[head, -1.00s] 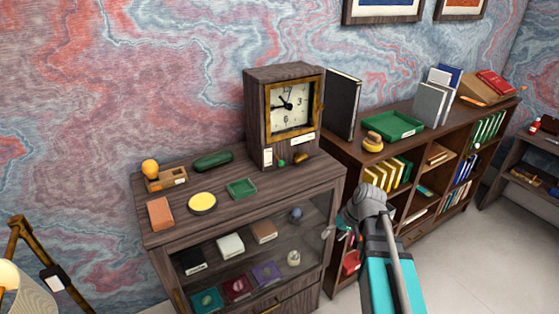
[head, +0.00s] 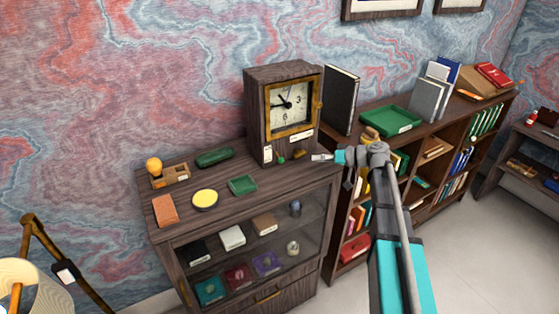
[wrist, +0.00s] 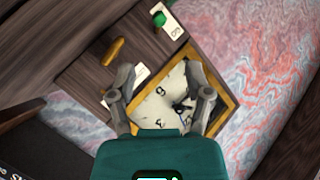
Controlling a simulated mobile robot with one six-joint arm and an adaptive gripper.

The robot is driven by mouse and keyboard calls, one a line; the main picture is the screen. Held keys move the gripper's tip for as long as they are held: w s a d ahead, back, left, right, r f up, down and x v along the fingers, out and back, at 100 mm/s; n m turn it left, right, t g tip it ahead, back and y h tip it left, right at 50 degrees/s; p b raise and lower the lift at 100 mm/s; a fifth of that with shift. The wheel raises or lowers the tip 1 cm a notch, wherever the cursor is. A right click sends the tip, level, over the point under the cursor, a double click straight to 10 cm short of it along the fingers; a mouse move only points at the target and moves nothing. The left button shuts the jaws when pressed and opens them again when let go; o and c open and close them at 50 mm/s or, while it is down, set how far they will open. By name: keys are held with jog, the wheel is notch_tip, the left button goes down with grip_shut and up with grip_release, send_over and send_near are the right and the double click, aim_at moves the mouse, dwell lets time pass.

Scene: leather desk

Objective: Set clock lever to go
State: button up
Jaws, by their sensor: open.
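The dark wood clock (head: 257,110) stands on the cabinet top, its brass-framed dial (head: 291,103) facing me. Low on its front are a green knob (head: 281,160) and a brass lever-like piece (head: 298,155). In the wrist view, upside down, the green knob (wrist: 159,19) sits by a white label (wrist: 173,29) that seems to read GO, and the brass piece (wrist: 115,52) lies apart from it. My gripper (head: 322,157) is just right of the clock's base. In the wrist view my gripper (wrist: 163,78) is open and empty before the clock front, its left finger covering part of another label.
A tall dark book (head: 341,98) stands close right of the clock. A bookcase with a large green tray (head: 390,120) adjoins.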

aim_at(281, 161)
jog(key=shift+a, duration=0.15)
jog(key=b+x, duration=0.4)
jog(key=x, duration=0.9)
jog(key=shift+a+f, duration=0.25)
grip_shut()
dwell(0.3)
